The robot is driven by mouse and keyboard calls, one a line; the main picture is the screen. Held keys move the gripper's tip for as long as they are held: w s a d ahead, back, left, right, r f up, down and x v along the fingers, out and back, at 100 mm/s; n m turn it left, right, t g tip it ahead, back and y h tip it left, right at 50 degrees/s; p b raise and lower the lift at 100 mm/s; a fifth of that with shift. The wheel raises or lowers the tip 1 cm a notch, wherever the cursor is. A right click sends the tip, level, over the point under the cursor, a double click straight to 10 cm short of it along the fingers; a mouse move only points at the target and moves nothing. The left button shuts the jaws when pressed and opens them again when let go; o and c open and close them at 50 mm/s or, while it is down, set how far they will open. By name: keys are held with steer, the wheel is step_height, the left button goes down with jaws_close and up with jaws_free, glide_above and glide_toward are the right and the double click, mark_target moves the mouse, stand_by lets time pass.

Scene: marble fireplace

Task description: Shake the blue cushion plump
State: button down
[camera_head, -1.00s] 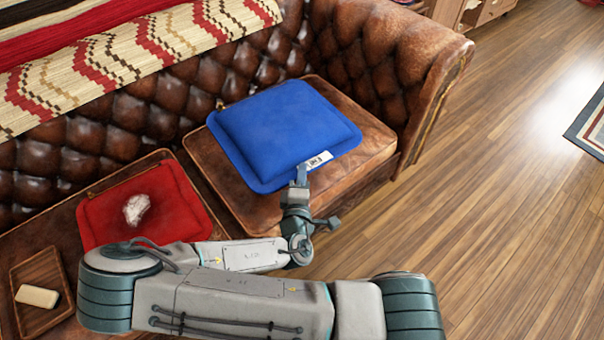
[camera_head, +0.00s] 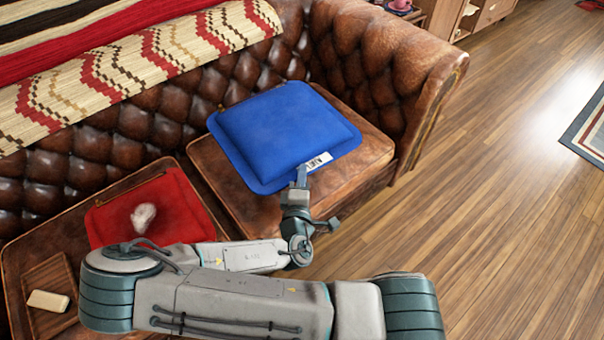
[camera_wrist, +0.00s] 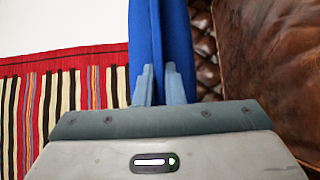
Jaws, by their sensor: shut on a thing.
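My gripper (camera_head: 302,178) is shut on the cushion's front edge, beside the label. In the wrist view the two fingers (camera_wrist: 159,86) close on the blue cushion (camera_wrist: 145,35), which extends away from them as a narrow strip. Whether the cushion's underside touches the seat cannot be told.
A red cushion (camera_head: 185,215) with a whitish clump (camera_head: 143,217) lies on the left seat. A wooden tray (camera_head: 47,272) holding a cream block (camera_head: 48,301) is at the far left. The sofa arm (camera_head: 425,85) rises at right; open wooden floor (camera_head: 500,220) lies beyond.

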step_height(320, 180, down, 4)
steer(key=b, duration=0.3)
steer(key=shift+r+p, duration=3.3)
steer(key=shift+r, duration=0.25)
step_height(320, 180, down, 7)
steer(key=b, duration=0.6)
steer(key=shift+f, duration=0.15)
